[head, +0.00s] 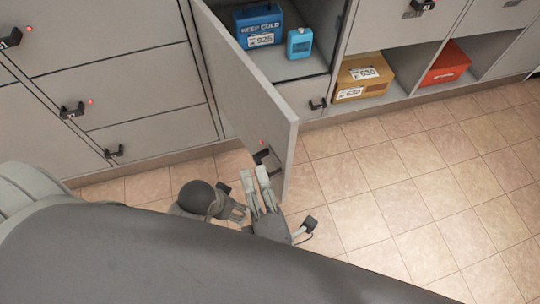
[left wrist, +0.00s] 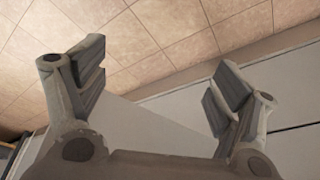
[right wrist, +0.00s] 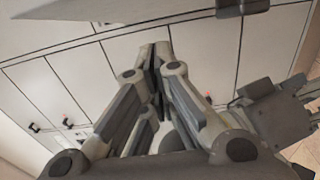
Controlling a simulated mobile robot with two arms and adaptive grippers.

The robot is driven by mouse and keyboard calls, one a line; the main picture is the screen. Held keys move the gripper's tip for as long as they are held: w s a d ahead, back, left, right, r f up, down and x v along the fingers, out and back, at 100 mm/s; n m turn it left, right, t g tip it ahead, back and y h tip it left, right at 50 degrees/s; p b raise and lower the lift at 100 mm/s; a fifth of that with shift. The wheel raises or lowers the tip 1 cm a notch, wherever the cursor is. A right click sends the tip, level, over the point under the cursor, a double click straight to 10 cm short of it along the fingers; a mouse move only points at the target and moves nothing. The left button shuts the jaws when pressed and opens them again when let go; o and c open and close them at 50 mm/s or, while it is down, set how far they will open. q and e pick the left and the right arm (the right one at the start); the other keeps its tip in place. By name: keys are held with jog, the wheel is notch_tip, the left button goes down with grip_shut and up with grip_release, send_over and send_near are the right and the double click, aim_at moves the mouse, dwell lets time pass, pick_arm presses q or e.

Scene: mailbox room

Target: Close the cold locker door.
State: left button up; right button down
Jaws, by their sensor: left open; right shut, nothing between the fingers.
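The cold locker door (head: 240,85) stands swung out from the cabinet, hinged on its left side. Its dark handle (head: 264,156) and a small red light are near the free end. In the right wrist view, a grey panel, likely this door (right wrist: 110,9), crosses the top. My right gripper (head: 254,172) is shut and empty, just in front of the door's handle side; contact cannot be told. Its closed fingers show in the right wrist view (right wrist: 154,52). My left gripper (head: 242,209) is lower and to the left, open and empty; its spread fingers show in the left wrist view (left wrist: 160,75).
Inside the locker are a blue KEEP COLD box (head: 258,25) and a light-blue bottle-like item (head: 299,43). Cubbies at right hold a tan box (head: 362,76) and a red box (head: 446,62). The tiled floor (head: 400,200) at right is clear.

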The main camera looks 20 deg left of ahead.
pick_arm(q)
jog(key=shift+f+p, duration=0.4)
jog(key=shift+f, duration=1.5)
pick_arm(e)
jog(key=shift+w+d, duration=0.25)
jog(key=shift+w, duration=0.5)
jog(key=shift+w+d, duration=0.3)
jog(key=shift+w, duration=0.5)
jog(key=shift+w+d, duration=0.25)
jog(key=shift+w, duration=0.5)
